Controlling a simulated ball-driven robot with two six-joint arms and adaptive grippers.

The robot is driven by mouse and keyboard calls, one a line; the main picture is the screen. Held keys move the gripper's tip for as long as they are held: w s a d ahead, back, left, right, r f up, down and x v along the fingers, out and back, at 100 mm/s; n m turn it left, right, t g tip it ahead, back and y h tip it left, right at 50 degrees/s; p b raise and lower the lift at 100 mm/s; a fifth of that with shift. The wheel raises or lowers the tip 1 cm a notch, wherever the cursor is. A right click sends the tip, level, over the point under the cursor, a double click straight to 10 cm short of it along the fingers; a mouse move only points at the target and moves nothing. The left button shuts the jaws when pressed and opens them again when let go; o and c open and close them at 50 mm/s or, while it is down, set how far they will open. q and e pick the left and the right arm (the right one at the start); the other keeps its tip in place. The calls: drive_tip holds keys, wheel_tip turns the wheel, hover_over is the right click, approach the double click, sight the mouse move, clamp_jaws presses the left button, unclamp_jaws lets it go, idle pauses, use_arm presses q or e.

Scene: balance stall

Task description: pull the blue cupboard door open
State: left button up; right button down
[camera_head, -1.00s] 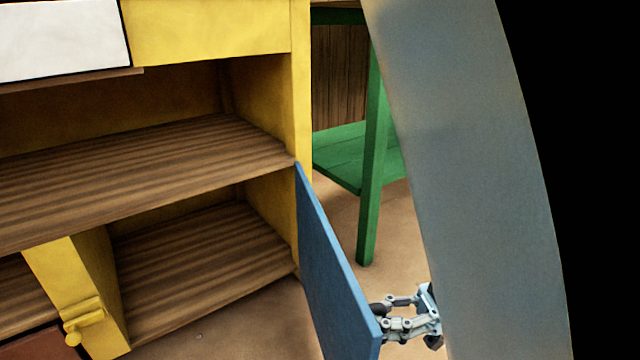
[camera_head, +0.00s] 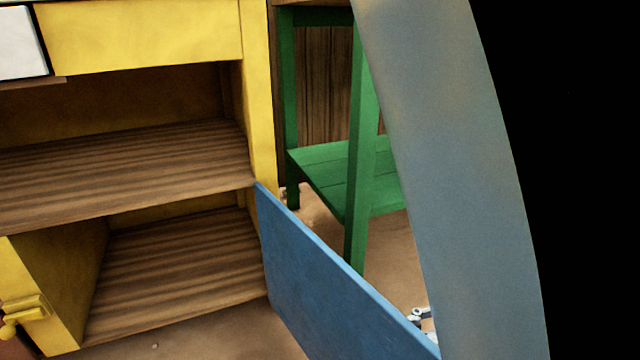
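The blue cupboard door (camera_head: 325,275) stands swung out from the right side of the yellow cupboard (camera_head: 145,35), and the lower compartment behind it is open to view. The door's free edge runs out of the picture at the bottom right. No handle shows on the visible face. A small part of my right gripper (camera_head: 422,322) shows just past the door's upper edge, on its far side. The rest is hidden by the door and my arm, so its fingers and any contact cannot be made out. My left gripper is not in view.
My own grey-blue arm link fills much of the right side. A green stand (camera_head: 362,170) with a low shelf is behind the door on the right. The cupboard's wooden shelf (camera_head: 120,170) is empty. A yellow knob (camera_head: 22,315) is at the lower left.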

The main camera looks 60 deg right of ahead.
drive_tip(key=shift+s+d+f, duration=0.1)
drive_tip(key=shift+s+d, duration=0.05)
drive_tip(key=shift+s, duration=0.15)
drive_tip(key=c, duration=1.3)
unclamp_jaws()
drive_tip(key=shift+w, duration=0.1)
drive_tip(key=shift+v, duration=6)
